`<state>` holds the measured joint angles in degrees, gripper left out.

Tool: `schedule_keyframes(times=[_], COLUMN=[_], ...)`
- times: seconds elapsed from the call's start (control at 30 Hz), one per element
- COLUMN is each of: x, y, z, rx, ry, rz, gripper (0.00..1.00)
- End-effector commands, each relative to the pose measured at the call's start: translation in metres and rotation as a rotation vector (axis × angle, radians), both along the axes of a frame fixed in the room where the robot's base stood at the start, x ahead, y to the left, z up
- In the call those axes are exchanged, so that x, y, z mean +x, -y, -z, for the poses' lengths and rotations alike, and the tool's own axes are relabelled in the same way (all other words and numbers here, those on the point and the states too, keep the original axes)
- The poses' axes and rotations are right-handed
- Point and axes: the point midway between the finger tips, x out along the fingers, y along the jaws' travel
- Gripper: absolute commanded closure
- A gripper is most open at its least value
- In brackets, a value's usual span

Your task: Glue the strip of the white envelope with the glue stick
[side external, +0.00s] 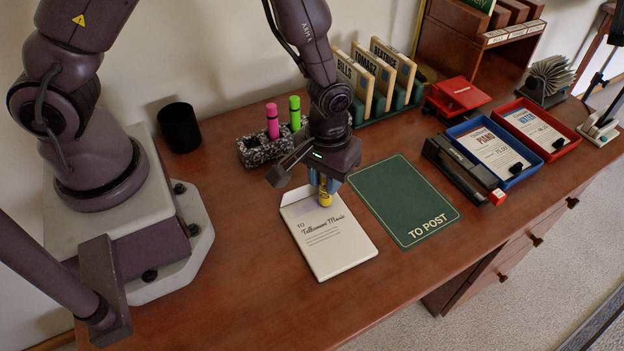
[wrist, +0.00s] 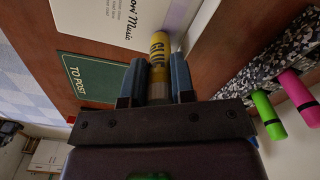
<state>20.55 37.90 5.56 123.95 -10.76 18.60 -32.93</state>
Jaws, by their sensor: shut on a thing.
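The white envelope (side external: 333,243) lies on the desk, printed "TO Tallinvore Music" or similar. A pale lilac strip (side external: 307,208) shows near its far edge, partly hidden by my gripper. My gripper (side external: 327,188) is above that far edge, shut on the yellow glue stick (side external: 325,198), which points down at the strip area. Whether its tip touches the paper I cannot tell. In the wrist view, the glue stick (wrist: 159,48), marked "GLUE", sits between my two blue-grey fingers (wrist: 157,85), with the envelope (wrist: 140,22) beyond it.
A green "TO POST" mat (side external: 403,199) lies right of the envelope. A speckled holder (side external: 262,149) with pink and green markers stands behind, near a black cup (side external: 180,127). A stapler (side external: 463,170) and blue tray (side external: 490,152) are farther right. The front desk is clear.

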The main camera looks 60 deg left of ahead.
Motion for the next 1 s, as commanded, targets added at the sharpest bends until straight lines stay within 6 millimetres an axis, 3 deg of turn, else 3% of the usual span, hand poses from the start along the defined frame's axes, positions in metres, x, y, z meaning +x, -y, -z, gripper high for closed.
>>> schedule_keyframes(times=[0.23, 1.0], x=[0.023, -0.050], y=[0.001, -0.002], z=[0.000, 0.000], rx=[0.000, 0.000], ry=[0.001, -0.001], rz=[0.001, 0.002], gripper=[1.00, 1.00])
